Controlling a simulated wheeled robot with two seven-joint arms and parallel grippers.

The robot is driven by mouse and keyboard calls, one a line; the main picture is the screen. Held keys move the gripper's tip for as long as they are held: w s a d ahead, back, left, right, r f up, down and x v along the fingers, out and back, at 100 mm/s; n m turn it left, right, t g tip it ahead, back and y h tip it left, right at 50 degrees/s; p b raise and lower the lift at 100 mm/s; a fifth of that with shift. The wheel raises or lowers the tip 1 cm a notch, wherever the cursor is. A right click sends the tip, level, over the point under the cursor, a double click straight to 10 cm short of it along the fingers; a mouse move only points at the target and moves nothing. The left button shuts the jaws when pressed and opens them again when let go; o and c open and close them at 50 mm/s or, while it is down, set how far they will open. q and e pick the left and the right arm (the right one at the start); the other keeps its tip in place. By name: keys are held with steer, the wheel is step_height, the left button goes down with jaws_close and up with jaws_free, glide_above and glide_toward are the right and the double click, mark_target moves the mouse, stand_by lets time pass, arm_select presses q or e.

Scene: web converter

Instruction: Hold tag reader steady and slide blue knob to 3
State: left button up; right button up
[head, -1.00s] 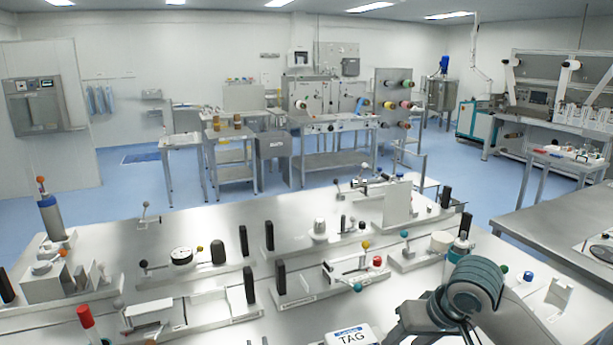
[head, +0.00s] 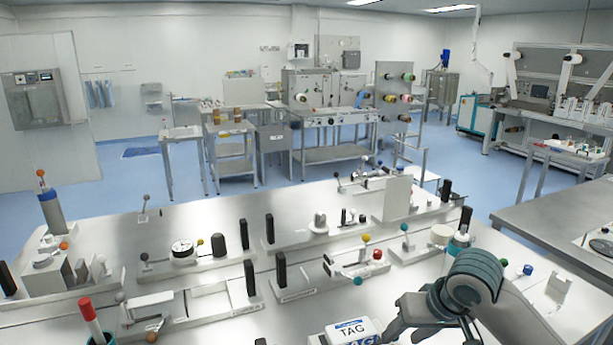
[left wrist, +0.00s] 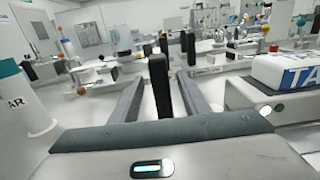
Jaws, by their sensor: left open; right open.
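The tag reader (head: 352,328), a white box with a blue band and TAG lettering, stands at the bottom middle of the head view, its lower part cut off. It also shows at the right of the left wrist view (left wrist: 285,75). My right gripper (head: 398,326) is open just right of the tag reader, partly hidden by its own arm. A small blue knob (head: 527,270) shows right of my right arm; its scale cannot be read. My left gripper (left wrist: 160,82) is open in the left wrist view, with a black upright handle (left wrist: 159,88) in line between its fingers; contact cannot be told.
Several fixtures with black posts (head: 281,269) and coloured knobs stand on the steel table (head: 200,228). A red-topped post (head: 87,308) is at the front left. A white bracket (head: 560,284) stands right of my right arm. A white cylinder (left wrist: 22,98) is left of my left gripper.

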arm_select(q)
steer(key=v, duration=0.6)
steer(key=shift+s, duration=0.35)
steer(key=shift+d+f, duration=0.1)
